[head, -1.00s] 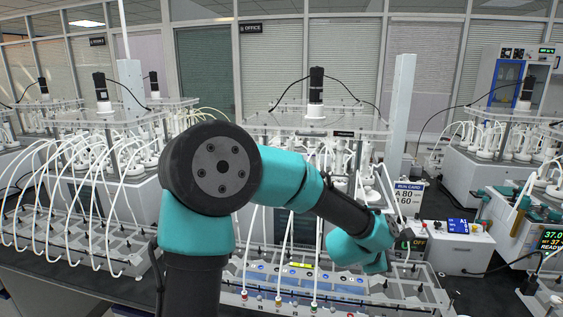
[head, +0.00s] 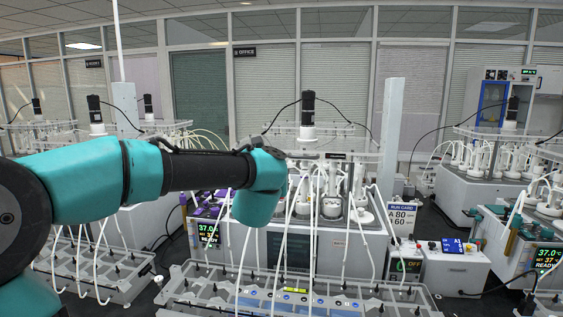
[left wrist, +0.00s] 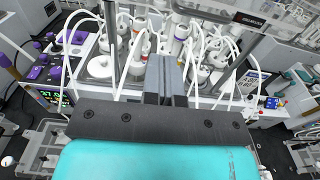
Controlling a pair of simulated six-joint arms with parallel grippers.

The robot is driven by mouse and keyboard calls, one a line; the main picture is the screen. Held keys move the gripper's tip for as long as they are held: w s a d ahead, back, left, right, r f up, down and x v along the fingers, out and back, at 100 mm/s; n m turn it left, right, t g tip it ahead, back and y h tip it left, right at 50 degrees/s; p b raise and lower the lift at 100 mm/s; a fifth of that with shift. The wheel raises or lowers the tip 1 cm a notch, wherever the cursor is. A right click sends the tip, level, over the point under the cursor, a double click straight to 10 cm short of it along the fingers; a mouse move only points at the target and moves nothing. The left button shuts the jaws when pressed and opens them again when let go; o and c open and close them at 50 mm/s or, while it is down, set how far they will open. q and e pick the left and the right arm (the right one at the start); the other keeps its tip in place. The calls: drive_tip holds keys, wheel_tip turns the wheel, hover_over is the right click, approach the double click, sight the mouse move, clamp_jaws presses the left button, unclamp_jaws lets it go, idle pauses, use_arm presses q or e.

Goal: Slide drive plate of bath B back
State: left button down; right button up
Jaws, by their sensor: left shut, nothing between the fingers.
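The central water bath (head: 350,245) carries a clear drive plate (head: 350,157) on posts, with a black motor (head: 308,108) on top and a small dark label at its front edge. No letter for this bath can be read. In the left wrist view the plate (left wrist: 215,10) and its dark label cross the top right. My left arm reaches in from the left in the head view, its wrist in front of the bath; its fingertips are hidden there. In the left wrist view my left gripper (left wrist: 166,80) is shut and empty, below the plate's front edge, among white tubes and bottles. My right gripper is out of view.
A run card (head: 401,217) and a control box (head: 452,262) stand right of the bath. A tall white column (head: 390,130) rises beside it. White tubes run down to a long clear rack (head: 300,292) in front. Other baths stand at both sides.

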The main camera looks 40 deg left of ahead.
sight(284, 158)
use_arm(q)
drive_tip(key=x, duration=1.4)
drive_tip(key=shift+d, duration=0.1)
